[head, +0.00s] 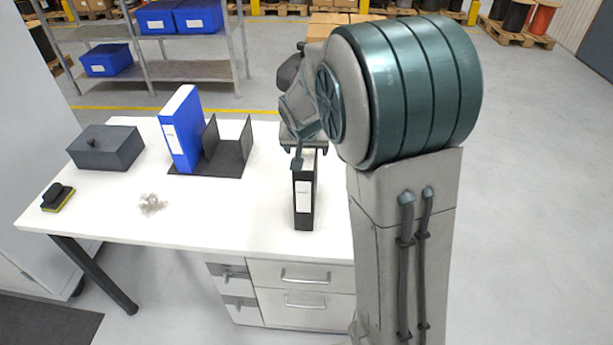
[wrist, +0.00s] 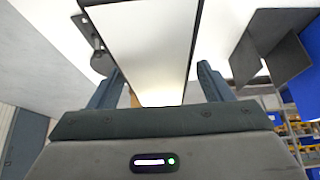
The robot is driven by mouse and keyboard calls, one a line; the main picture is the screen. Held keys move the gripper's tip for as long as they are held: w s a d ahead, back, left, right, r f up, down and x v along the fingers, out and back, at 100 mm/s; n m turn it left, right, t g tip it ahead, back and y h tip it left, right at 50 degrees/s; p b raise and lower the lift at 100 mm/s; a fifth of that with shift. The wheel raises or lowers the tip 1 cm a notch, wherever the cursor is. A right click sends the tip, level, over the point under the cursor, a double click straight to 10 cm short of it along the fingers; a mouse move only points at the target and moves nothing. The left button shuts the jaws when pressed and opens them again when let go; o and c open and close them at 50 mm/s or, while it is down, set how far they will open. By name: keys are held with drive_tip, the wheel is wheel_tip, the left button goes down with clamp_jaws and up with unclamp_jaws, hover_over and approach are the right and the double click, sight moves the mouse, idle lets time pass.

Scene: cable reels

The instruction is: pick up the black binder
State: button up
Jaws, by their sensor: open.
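The black binder (head: 304,208) stands upright on the white table, with its white-labelled spine facing me. My gripper (head: 307,158) is over the binder's top, and part of that top is hidden behind it in the head view. In the wrist view the binder (wrist: 150,45) shows as white pages between thin dark covers. The open fingers of my gripper (wrist: 159,76) are on either side of it there. Whether a finger touches a cover I cannot tell.
A blue binder (head: 180,130) stands in a dark bookend holder (head: 232,160) left of the black binder. A dark grey box (head: 106,150) and a black-and-yellow brush (head: 58,197) lie further left. Shelves with blue bins (head: 198,17) stand behind.

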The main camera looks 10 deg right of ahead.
drive_tip(key=shift+x, duration=0.9)
drive_tip(key=shift+f+b, duration=0.25)
drive_tip(key=shift+b, duration=0.2)
drive_tip(key=shift+s, duration=0.1)
clamp_jaws()
